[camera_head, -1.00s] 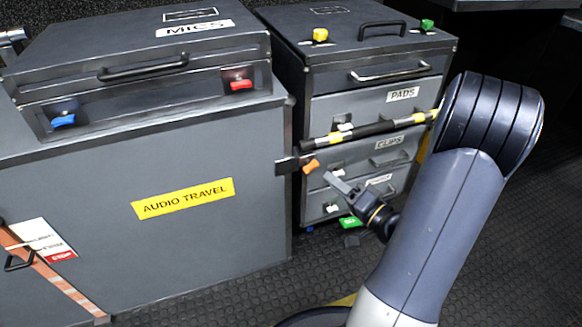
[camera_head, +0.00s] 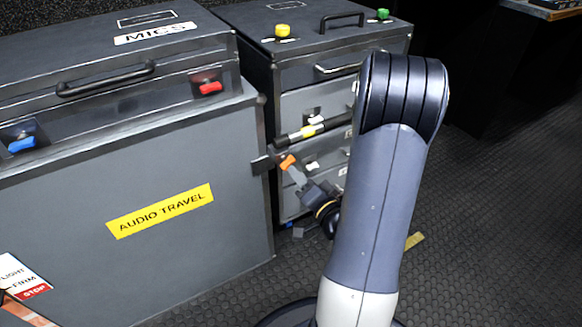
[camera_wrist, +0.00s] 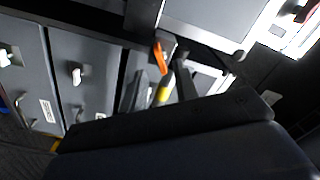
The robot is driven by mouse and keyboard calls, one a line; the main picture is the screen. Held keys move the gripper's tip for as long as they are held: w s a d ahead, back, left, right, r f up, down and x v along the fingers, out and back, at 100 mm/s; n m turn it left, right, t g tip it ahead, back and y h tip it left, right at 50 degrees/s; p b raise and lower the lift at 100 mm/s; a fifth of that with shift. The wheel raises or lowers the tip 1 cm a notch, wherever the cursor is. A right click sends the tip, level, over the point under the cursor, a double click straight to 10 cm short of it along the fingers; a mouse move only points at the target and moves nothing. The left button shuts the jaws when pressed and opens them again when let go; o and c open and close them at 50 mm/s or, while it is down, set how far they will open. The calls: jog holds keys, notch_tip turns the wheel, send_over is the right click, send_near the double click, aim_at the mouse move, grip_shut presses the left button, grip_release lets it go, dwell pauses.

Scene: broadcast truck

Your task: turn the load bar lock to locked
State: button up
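The load bar (camera_head: 308,132) is a black bar with yellow bands that runs across the front of the drawer cabinet. Its lock appears to be the small orange lever (camera_head: 287,162) beside a dark bracket at the bar's left end. The lever also shows in the wrist view (camera_wrist: 160,58), tilted near the fingertips. My gripper (camera_head: 297,177) is just below and right of the lever. In the wrist view my gripper (camera_wrist: 160,83) has its two fingers apart, with a yellow band of the bar seen between them. I cannot tell whether a finger touches the lever.
A grey case labelled AUDIO TRAVEL (camera_head: 160,211) stands close at the left, with red (camera_head: 210,87) and blue (camera_head: 21,144) latches above. The drawer cabinet (camera_head: 330,40) carries a yellow knob (camera_head: 282,31) and a green knob (camera_head: 383,14). Floor at the right is open.

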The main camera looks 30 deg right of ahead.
aim_at(287, 162)
jog(key=shift+w, duration=2.2)
jog(key=shift+c, duration=0.4)
grip_shut()
